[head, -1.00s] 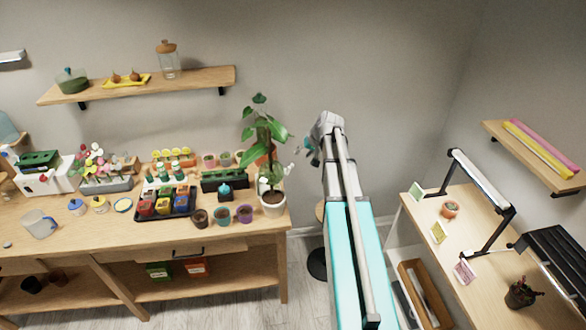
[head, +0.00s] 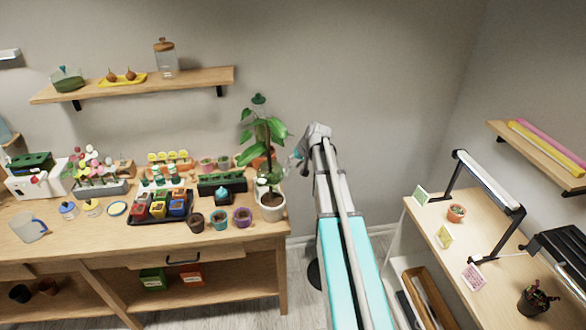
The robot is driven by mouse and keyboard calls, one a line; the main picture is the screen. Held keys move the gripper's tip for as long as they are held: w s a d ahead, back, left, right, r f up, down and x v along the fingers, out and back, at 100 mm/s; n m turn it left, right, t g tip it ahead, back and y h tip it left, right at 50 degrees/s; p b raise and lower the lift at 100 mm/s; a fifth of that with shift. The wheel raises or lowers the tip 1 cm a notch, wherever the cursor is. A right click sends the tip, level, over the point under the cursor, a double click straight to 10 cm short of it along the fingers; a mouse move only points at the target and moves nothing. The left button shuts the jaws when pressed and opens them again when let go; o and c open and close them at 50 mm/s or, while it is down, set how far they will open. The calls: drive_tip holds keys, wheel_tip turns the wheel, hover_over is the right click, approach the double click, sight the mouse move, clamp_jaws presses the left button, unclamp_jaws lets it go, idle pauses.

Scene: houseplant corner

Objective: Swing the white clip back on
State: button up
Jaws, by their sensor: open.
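My gripper (head: 297,158) is just right of the plant at mid-height, seen small and partly hidden by my wrist. It is open, apart from the pot, and nothing shows held in it.
Small pots (head: 219,219) and a black tray of coloured pots (head: 160,206) stand left of the plant. A shelf (head: 140,84) hangs above. At right, a second table (head: 455,250) holds a lamp frame (head: 488,180). Bare wall lies behind my arm.

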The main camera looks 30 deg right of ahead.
drive_tip(key=shift+w+f, duration=0.1)
drive_tip(key=shift+f, duration=0.15)
drive_tip(key=shift+c, duration=0.3)
clamp_jaws()
